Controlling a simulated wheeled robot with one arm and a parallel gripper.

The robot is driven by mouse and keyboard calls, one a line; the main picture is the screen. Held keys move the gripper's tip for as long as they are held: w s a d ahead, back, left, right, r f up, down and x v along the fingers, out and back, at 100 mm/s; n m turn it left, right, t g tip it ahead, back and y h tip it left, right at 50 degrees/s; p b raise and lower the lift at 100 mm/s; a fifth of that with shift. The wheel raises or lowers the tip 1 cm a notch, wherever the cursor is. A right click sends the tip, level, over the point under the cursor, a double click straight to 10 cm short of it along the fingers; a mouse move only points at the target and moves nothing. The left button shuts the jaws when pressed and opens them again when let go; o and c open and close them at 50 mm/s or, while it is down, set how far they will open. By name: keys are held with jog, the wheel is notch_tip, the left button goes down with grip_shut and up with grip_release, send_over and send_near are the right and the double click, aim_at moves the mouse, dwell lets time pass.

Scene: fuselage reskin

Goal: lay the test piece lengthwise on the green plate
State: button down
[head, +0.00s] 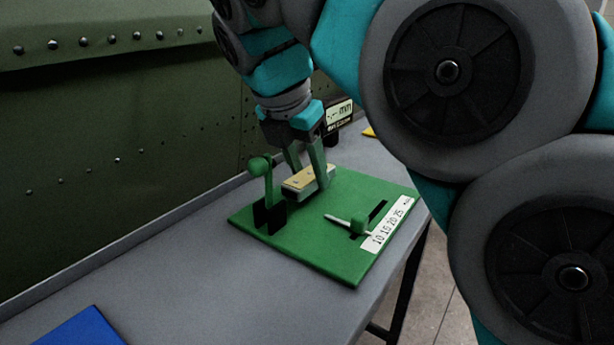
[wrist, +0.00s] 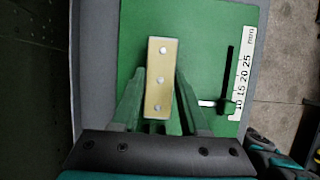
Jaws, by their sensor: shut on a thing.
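The test piece (head: 308,180) is a small yellowish bar with a pale end and a row of rivets on top. My gripper (head: 311,186) is shut on it, with one finger on each long side. In the wrist view the test piece (wrist: 159,77) points away from my gripper (wrist: 160,100), over the green plate (wrist: 192,30). The green plate (head: 310,249) lies on the bench. The piece appears low over the plate's back part; I cannot tell whether it touches.
A green knobbed lever (head: 263,168) stands at the plate's left. A slot with a pale pointer (head: 346,224) and a number scale (head: 391,222) lie at its right. A blue sheet (head: 78,329) lies on the grey bench (head: 195,268). The riveted green fuselage wall (head: 110,110) rises behind.

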jog(key=shift+f, duration=0.9)
jog(key=shift+c, duration=2.1)
grip_release()
jog(key=shift+f, duration=0.1)
jog(key=shift+s+r, duration=0.15)
jog(key=shift+r, duration=0.35)
jog(key=shift+s+a+r, duration=0.3)
jog(key=shift+s+r, duration=0.05)
jog(key=shift+r, duration=0.15)
jog(key=shift+s+a+r, duration=0.3)
jog(key=shift+r, duration=0.2)
jog(key=s+a, duration=0.3)
jog(key=s, duration=0.2)
jog(key=s+a, duration=0.2)
jog(key=shift+s+a+r, duration=0.15)
jog(key=shift+s+a, duration=0.1)
jog(key=shift+a, duration=0.1)
jog(key=shift+s+a, duration=0.55)
jog(key=shift+s, duration=0.1)
